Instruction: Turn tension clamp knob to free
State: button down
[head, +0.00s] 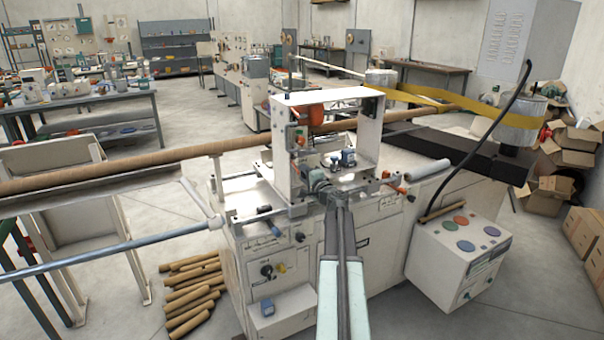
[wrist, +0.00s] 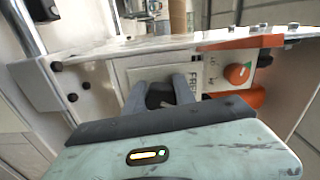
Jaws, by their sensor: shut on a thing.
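A pale plate (wrist: 146,74) on the machine's front faces my wrist camera. Lettering that seems to begin "FRE" stands on it, partly covered by the right finger. The dark tension clamp knob (wrist: 160,98) sits in front of this plate, mostly hidden between my fingers. My gripper (wrist: 162,88) is shut on this knob. In the head view my gripper (head: 322,190) reaches the front of the white winder frame, and the knob cannot be made out there. The knob's pointing direction is hidden.
An orange-red round knob (wrist: 238,73) sits close to the right of my fingers. A white metal edge (wrist: 150,48) runs just above them. In the head view, a long brown tube (head: 120,170) and a steel bar (head: 110,252) extend left from the machine.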

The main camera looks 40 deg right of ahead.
jog(key=n, duration=0.5)
jog(key=shift+f+n, duration=0.2)
jog(key=shift+n, duration=0.2)
dwell(0.4)
jog(key=c, duration=1)
grip_release()
jog(key=shift+c, duration=0.2)
jog(key=v, duration=0.8)
jog(key=shift+w+r, duration=0.1)
